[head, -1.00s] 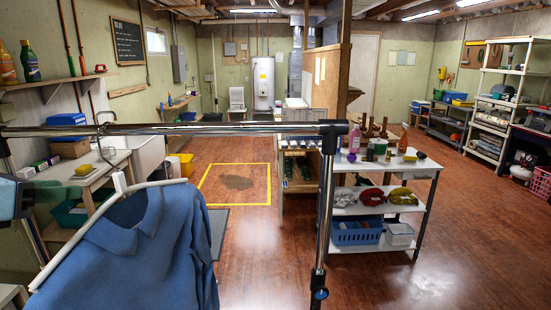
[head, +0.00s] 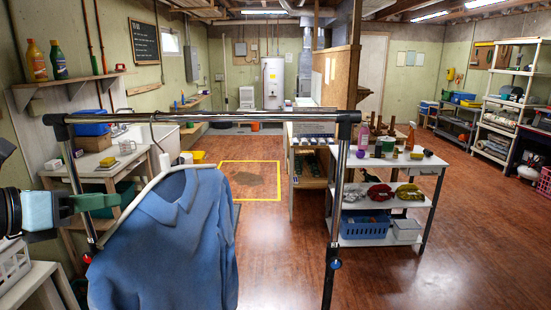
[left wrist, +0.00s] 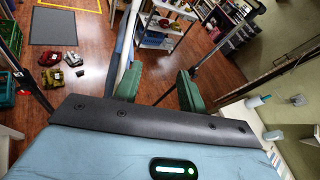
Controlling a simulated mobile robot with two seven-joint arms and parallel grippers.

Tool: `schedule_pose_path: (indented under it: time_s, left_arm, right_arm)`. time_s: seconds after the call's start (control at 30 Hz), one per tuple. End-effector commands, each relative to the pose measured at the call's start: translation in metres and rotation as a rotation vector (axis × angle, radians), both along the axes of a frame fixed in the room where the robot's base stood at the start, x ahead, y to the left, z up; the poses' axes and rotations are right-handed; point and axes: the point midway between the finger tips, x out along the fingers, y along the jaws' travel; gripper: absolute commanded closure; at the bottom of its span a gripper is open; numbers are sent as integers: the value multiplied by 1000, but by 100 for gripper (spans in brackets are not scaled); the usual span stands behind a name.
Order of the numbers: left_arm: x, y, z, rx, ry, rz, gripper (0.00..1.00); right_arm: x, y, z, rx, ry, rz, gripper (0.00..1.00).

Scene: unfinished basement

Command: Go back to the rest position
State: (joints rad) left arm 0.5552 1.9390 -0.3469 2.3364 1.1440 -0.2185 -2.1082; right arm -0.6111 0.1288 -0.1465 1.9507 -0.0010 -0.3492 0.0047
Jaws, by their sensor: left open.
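A blue shirt (head: 170,250) hangs on a white hanger (head: 152,192) from the chrome bar of a clothes rack (head: 230,117). The hook goes over the bar near its left end. My left gripper (head: 98,202), with green fingers, is at the left of the head view, by the hanger's left end and the rack's left post. In the left wrist view its two green fingers (left wrist: 159,88) stand apart with nothing held between them. The white hanger (left wrist: 127,80) and a strip of blue shirt show beside the left finger. My right gripper is not in view.
A white shelf table (head: 385,168) with bottles and baskets stands right of the rack. A workbench (head: 95,165) and a wall shelf (head: 85,80) are at the left. A yellow floor outline (head: 250,163) lies behind. The floor (head: 440,260) at the right is clear.

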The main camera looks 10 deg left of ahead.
Motion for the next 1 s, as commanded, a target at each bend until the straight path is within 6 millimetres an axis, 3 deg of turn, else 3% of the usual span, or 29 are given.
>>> schedule_pose_path:
  time_s: [0.2, 0.47, 0.8, 1.0]
  left_arm:
    - [7, -44, -16, -241, -1, -111, 59]
    - [9, -102, -20, -538, -1, -249, 59]
    - [0, -174, 0, -918, -1, -423, 59]
    - [-7, -199, 15, -1072, -1, -495, 59]
  right_arm:
    - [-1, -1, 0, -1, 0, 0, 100]
    - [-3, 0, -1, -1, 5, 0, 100]
    - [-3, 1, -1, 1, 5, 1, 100]
    - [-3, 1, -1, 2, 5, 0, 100]
